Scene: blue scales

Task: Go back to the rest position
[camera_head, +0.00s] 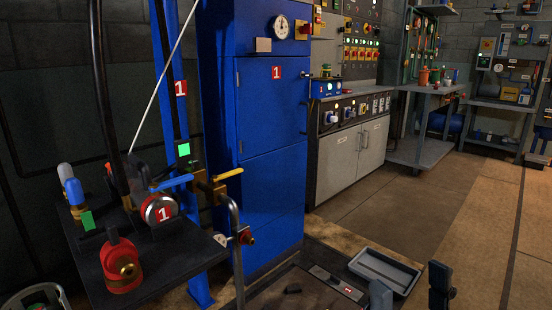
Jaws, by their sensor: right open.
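My right gripper (410,290) shows at the bottom edge, right of centre. Its two fingertips stand apart, one grey and one black, with nothing visible between them. The rest of it is cut off by the frame. It is in front of a shallow grey tray (408,284). My left gripper is not in view.
A blue cabinet (270,120) marked 1 carries a round dial (280,27). At left, a dark shelf (175,262) holds a red fitting (121,265), a gauge and valves. Control panels and workbenches stand behind. The floor (470,220) at right is clear.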

